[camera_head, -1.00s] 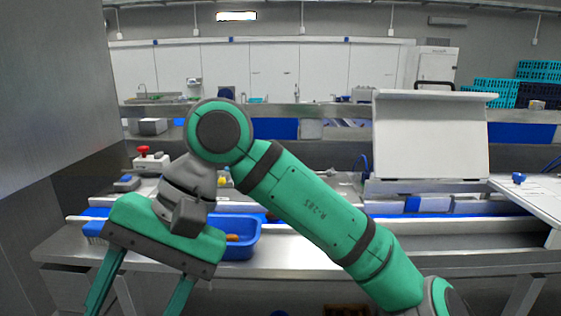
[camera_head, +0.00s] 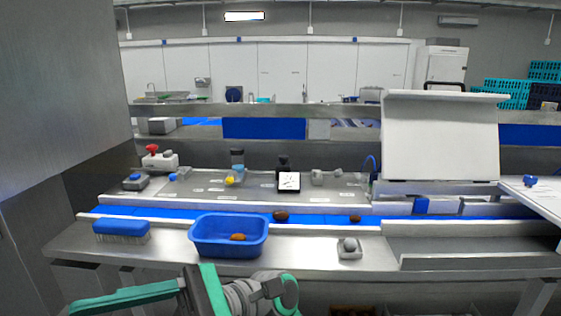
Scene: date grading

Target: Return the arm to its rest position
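My gripper (camera_head: 125,297) is at the bottom left of the head view, in front of the bench's front edge. It has turned sideways, with one green finger pointing left near the outer end of its dark palm bar. The other finger is out of the frame below. The gripper looks open, and no object shows at the visible finger. My arm is folded low, with only its end and a green joint (camera_head: 285,294) in view at the bottom.
A blue tray (camera_head: 228,250) holding a brown date stands on the steel bench (camera_head: 310,262). A blue brush (camera_head: 121,227) is to its left and a small grey dish (camera_head: 350,254) to its right. Dates lie along the blue belt (camera_head: 315,219). A white hinged panel (camera_head: 440,135) stands at right.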

